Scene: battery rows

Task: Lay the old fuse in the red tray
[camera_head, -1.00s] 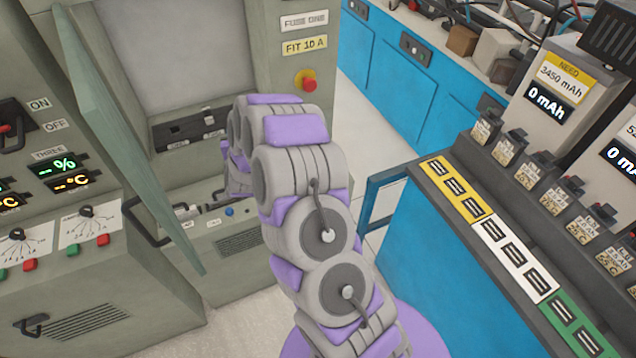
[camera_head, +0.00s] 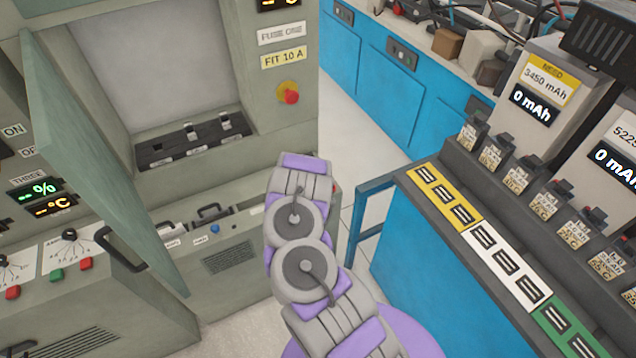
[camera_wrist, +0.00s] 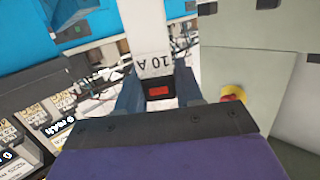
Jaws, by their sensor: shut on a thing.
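My gripper (camera_wrist: 158,92) shows in the wrist view, its two blue-grey fingers shut on the fuse (camera_wrist: 155,66). The fuse has a pale body marked "10 A", upside down in this view, and a dark end with a red window between the fingers. In the head view the gripper and fuse are hidden behind my arm. I cannot make out the red tray in either view; a small red patch shows at the arm's right edge, too little to identify.
The grey cabinet (camera_head: 270,185) has its door (camera_head: 95,150) swung open on the left. Inside is a black fuse block (camera_head: 165,153). A red knob (camera_head: 291,96) sits on its front. A blue charger bench (camera_head: 425,270) stands at right, with pale floor between.

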